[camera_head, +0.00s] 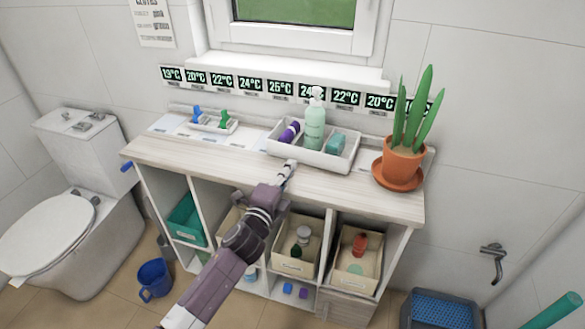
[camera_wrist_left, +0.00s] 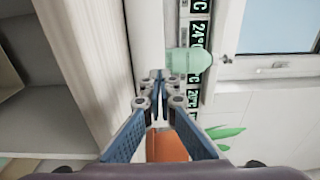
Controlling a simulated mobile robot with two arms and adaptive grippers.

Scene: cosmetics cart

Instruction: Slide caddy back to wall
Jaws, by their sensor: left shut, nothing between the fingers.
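The white caddy (camera_head: 325,163) stands on the wooden top of the cart. It holds a green pump bottle (camera_head: 314,128), a purple item (camera_head: 289,132) and a teal item (camera_head: 335,143). My left gripper (camera_head: 291,165) is shut and empty, with its tips at the caddy's front wall, left of its middle. I cannot tell whether they touch it. In the left wrist view the closed fingertips (camera_wrist_left: 158,78) point toward a pale strip, and the green bottle (camera_wrist_left: 190,62) shows beyond them. My right gripper is not in view.
A potted plant (camera_head: 403,158) on a saucer stands right of the caddy. A small tray (camera_head: 212,125) with blue and green items stands to the left. Temperature labels (camera_head: 280,88) line the wall behind. The front strip of the cart top (camera_head: 210,163) is clear.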

